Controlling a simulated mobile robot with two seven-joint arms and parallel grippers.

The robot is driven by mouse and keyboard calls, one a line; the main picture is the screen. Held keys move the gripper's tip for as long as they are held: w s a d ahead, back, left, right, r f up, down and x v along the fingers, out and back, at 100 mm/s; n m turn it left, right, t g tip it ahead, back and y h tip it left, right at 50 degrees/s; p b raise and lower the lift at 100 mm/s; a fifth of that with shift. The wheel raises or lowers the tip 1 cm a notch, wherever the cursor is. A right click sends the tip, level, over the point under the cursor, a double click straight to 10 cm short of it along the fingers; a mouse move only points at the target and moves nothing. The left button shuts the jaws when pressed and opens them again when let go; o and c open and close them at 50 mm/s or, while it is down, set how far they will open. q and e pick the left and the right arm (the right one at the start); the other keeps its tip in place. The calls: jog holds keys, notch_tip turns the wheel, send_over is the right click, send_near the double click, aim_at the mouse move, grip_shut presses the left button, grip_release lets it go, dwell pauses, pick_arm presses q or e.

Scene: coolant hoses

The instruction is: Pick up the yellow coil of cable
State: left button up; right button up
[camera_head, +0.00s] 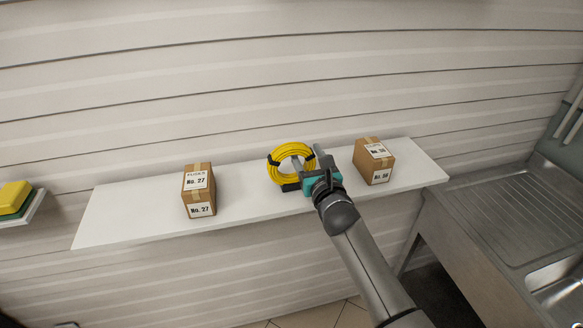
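The yellow coil of cable (280,155) stands on the white shelf (125,215), near its middle, with dark straps around it. My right gripper (308,160), with a teal body, is at the coil's right side. One finger appears to lie inside the ring and the other outside it, with the coil's right side between them. The fingers look apart; whether they touch the cable is too small to tell. The gripper hides the coil's lower right part. My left gripper is not in view.
A brown box (199,182) labelled No. 27 stands left on the shelf. Another brown box (371,164) stands close to the right of my gripper. A metal sink unit (480,235) is at the right. A small ledge (30,212) at the far left holds yellow and green items.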

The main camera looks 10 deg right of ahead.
grip_shut()
dwell(0.5)
dwell(0.3)
